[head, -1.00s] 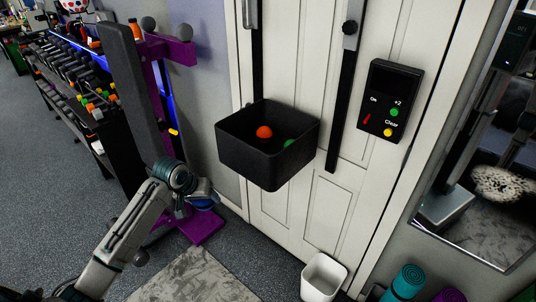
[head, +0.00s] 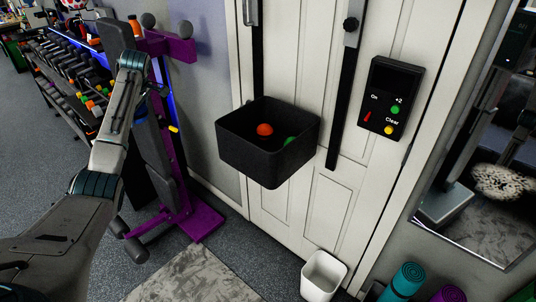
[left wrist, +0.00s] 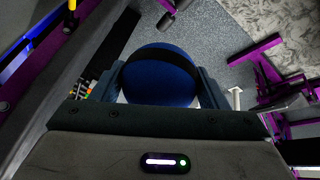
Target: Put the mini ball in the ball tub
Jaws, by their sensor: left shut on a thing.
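The mini ball (left wrist: 158,78) is dark blue with a black band. In the left wrist view it sits between the two fingers of my left gripper (left wrist: 160,88), which is shut on it. In the head view my left arm reaches up in front of the purple-framed bench, and I cannot make out the ball there. The ball tub (head: 262,160) is a black open-topped box at the white door, right of my left arm and apart from it. An orange ball (head: 265,129) and a partly hidden green ball (head: 289,141) are inside it. My right gripper is not in view.
The purple-framed bench (head: 180,215) stands left of the door, with a dumbbell rack (head: 75,85) behind it. A control panel (head: 391,98) is on the door, right of the tub. A white bin (head: 323,277) stands on the floor below. The space before the tub is clear.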

